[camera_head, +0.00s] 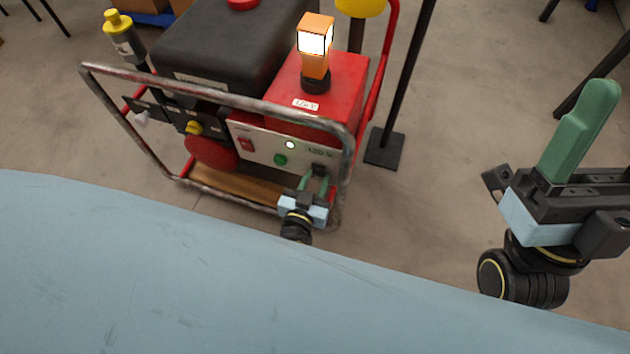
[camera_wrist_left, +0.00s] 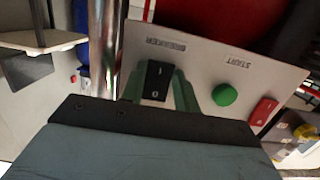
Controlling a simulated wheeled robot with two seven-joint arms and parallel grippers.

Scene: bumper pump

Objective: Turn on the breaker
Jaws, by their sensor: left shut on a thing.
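The breaker (camera_wrist_left: 157,80) is a black rocker switch marked I and O, on the pale control panel (camera_wrist_left: 205,62) under a printed label. In the head view it is a small dark spot (camera_head: 319,168) at the panel's right end. My left gripper (camera_wrist_left: 159,88) has its green fingers on either side of the rocker, shut on it. In the head view this gripper (camera_head: 316,178) reaches the panel from below. Which way the rocker is tipped is hard to tell. My right gripper (camera_head: 592,98) is raised at the right, away from the machine; its fingers overlap in view.
A green start button (camera_head: 280,159), a lit lamp (camera_head: 290,145) and a red switch (camera_head: 246,144) share the panel. A metal tube frame (camera_head: 220,98) surrounds the machine, close to my left gripper. An orange beacon (camera_head: 317,60) stands on top, its lens bright.

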